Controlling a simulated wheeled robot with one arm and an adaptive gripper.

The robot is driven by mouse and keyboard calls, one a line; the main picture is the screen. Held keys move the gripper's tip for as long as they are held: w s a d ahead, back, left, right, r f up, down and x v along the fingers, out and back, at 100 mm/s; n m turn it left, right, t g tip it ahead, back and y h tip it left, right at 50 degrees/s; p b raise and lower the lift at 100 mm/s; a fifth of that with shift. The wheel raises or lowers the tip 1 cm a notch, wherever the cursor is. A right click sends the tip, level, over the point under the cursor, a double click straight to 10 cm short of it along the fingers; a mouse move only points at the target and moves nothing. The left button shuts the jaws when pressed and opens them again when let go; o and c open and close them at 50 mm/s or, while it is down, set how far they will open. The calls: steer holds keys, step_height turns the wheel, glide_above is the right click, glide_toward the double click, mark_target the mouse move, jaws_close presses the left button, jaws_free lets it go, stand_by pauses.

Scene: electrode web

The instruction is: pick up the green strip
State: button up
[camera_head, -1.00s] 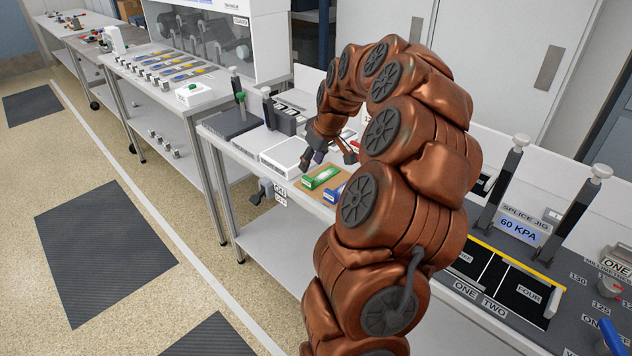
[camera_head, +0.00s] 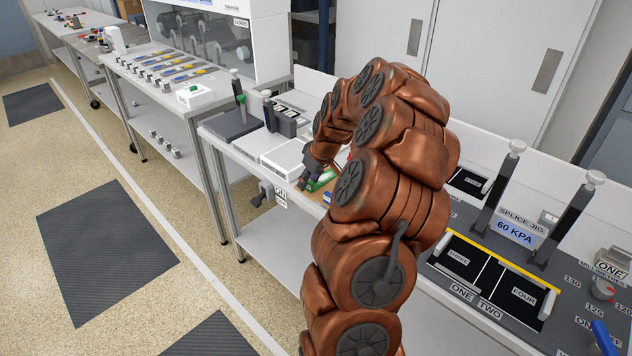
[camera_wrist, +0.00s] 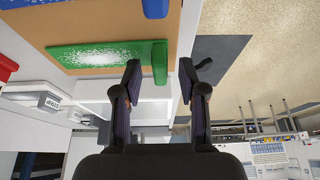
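The green strip (camera_wrist: 100,54) lies on a tan board (camera_wrist: 95,71) in the wrist view, with white speckles on its face and a plain green upright block (camera_wrist: 160,62) at one end. My gripper (camera_wrist: 160,72) is open, and the green end block appears between its two fingertips. I cannot tell whether either finger touches it. In the head view my gripper (camera_head: 309,182) is down at the strip (camera_head: 322,181) and covers part of it.
A blue piece (camera_wrist: 155,8) lies beside the green strip, and a red piece (camera_wrist: 6,68) is at the left edge. A white box (camera_head: 286,158) stands left of my gripper. The splice jig (camera_head: 515,228) is at the right.

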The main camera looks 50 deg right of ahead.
jaws_close()
